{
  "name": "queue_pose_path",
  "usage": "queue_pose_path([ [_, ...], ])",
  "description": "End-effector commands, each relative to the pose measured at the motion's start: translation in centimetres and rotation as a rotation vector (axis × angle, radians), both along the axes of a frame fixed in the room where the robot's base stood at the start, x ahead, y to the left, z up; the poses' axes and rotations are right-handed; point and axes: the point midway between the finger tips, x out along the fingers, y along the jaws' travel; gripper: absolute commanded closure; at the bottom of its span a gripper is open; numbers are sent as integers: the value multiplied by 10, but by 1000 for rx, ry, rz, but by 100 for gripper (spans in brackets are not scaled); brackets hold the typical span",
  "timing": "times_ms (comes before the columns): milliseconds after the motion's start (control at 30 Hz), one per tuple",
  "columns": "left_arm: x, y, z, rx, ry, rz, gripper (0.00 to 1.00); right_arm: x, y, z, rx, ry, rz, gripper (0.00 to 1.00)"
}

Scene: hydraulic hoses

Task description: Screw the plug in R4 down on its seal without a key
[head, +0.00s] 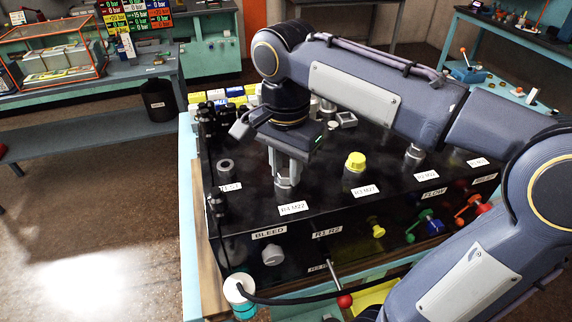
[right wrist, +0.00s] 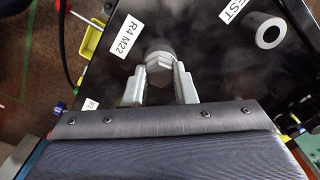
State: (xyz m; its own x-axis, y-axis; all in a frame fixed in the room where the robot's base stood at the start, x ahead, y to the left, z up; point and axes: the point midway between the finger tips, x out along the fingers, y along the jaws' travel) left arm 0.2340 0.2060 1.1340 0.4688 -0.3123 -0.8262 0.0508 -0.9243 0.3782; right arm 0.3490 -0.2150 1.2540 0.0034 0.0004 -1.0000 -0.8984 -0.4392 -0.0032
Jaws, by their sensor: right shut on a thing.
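The grey metal plug (head: 284,187) stands upright in the port behind the label R4 M22 (head: 293,208) on the dark block. In the right wrist view its hexagonal head (right wrist: 160,64) shows between the fingers. My right gripper (head: 286,172) points down over R4, its two fingers shut on the plug from both sides; the fingers also show in the right wrist view (right wrist: 160,78). The seal under the plug is hidden, and I cannot tell whether the plug touches it. My left gripper is not in view.
A yellow cap (head: 355,161) stands at R3, right of the gripper. A ring-shaped port (head: 225,166) lies to the left. My right arm spans the block's rear and right side.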

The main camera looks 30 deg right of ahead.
Motion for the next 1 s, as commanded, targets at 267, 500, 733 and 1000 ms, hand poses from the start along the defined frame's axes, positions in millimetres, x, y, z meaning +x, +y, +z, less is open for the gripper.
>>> queue_pose_path([
  [267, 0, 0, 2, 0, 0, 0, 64, -1, 1, -4, 0, 10, -45, 100],
  [500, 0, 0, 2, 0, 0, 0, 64, -2, 1, -4, -1, 13, -44, 52],
  [733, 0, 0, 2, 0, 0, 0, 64, -2, 0, -4, -2, 17, -44, 50],
  [1000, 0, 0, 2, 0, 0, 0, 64, -2, 0, -4, -3, 17, -45, 50],
])
